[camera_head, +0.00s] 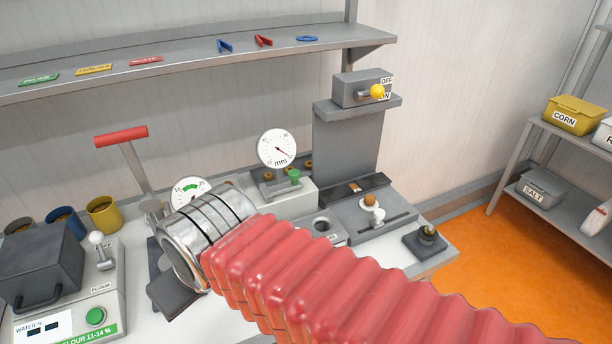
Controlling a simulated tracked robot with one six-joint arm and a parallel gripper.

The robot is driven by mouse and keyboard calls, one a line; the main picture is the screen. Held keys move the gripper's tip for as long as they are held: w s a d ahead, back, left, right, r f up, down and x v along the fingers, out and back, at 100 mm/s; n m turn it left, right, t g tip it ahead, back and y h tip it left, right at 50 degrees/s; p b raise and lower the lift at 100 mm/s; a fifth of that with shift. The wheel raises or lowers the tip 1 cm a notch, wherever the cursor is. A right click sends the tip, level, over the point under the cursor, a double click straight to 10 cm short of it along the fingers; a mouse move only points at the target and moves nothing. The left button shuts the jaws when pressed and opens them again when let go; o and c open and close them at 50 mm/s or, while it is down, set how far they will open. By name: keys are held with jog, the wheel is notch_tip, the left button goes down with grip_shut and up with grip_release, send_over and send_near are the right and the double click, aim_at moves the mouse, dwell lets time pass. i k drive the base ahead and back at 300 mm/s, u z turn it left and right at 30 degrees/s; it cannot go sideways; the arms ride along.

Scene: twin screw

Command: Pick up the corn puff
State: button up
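No object can be named with certainty as the corn puff. A small orange-brown piece (369,200) sits on the grey fixture at the right of the bench, above a white knob. Other small brown pieces (309,164) show beside the mm dial. My arm reaches in from the lower right and ends in a metal cuff left of centre. Dark grey parts beyond the cuff look like my gripper (166,276), over the bench left of the dials. The cuff hides much of it, so its opening and anything in it are unclear.
The mm dial (276,148) and a grey switch box (362,89) with a yellow knob stand at the back. A dark box (40,268) and a red-handled lever (121,136) are at left. A shelf overhangs the bench. Corn (575,115) and salt (540,190) bins stand right.

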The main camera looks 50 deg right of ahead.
aim_at(369, 200)
jog(key=z, duration=2.1)
